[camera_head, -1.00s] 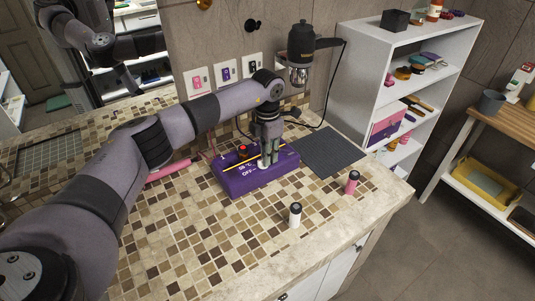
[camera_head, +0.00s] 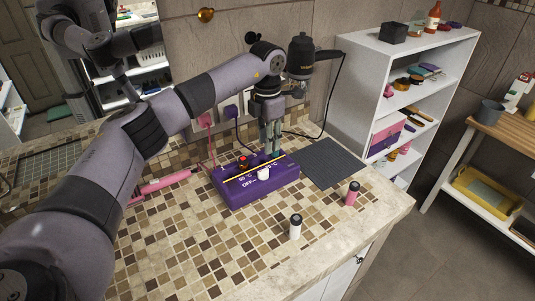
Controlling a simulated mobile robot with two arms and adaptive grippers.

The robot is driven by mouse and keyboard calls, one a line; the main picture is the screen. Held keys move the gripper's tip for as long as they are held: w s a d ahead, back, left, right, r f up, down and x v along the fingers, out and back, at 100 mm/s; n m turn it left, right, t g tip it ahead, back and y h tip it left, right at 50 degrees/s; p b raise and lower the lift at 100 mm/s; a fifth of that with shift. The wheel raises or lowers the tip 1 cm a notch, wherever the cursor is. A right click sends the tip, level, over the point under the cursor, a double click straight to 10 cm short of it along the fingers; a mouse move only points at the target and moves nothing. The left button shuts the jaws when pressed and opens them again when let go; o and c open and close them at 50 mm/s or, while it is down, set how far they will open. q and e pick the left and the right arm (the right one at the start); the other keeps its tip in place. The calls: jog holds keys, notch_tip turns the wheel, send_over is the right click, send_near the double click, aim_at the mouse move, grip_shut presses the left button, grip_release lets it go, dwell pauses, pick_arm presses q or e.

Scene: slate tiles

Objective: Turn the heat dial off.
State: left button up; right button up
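A purple box (camera_head: 233,194) with a yellow stripe sits on the tiled counter. Its white round heat dial (camera_head: 263,174) is on the front part of the top, beside white "OFF" and temperature markings. The dial's pointer is too small to read. A red knob or button (camera_head: 242,161) is on the box's back left part. My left gripper (camera_head: 272,152) points down just behind and above the dial, apart from it. Its fingers are close together, and whether there is a gap between them is unclear. My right gripper is not in view.
A dark ribbed mat (camera_head: 333,163) lies right of the box. A pink tool (camera_head: 166,182) lies to its left.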

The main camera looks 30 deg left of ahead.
pick_arm(q)
notch_tip(320, 180, up, 2)
jog(key=shift+r, duration=0.2)
dwell(0.4)
